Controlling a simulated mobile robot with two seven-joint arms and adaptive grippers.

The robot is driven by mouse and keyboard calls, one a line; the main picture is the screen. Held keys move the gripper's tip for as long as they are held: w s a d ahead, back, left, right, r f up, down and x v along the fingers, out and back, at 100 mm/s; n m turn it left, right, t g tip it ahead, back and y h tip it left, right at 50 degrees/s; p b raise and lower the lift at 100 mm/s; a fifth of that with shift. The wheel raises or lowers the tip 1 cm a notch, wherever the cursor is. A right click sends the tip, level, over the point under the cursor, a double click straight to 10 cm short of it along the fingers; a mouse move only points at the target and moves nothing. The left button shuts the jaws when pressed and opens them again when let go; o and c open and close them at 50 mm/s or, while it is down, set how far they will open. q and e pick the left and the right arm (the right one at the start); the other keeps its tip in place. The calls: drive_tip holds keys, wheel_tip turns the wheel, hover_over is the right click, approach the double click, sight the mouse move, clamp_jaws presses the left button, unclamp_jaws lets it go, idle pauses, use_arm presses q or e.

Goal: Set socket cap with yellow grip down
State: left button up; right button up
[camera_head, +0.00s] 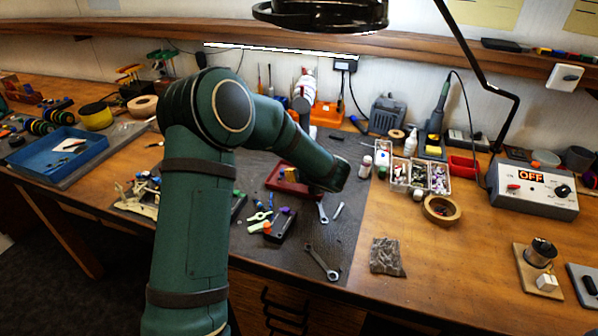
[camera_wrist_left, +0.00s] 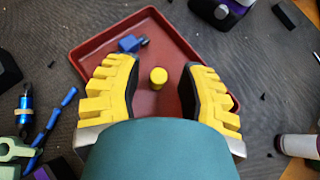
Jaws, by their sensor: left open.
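In the left wrist view a small yellow-topped socket cap (camera_wrist_left: 158,77) stands in the dark red tray (camera_wrist_left: 88,46), seen from above. My left gripper (camera_wrist_left: 161,74) is open over the tray, with one yellow stepped finger on each side of the cap. Gaps show between the cap and both fingers. The cap's lower part is hidden beneath its yellow top. In the head view the red tray (camera_head: 303,195) lies on the grey mat, partly behind my left forearm. My right gripper is not in view.
A blue piece (camera_wrist_left: 130,43) lies in the tray near its far edge. In the head view, wrenches (camera_head: 321,262) lie right of small dark parts (camera_head: 280,224).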

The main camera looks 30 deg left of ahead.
use_arm(q)
drive_tip(key=p+v, duration=0.1)
drive_tip(key=v, duration=1)
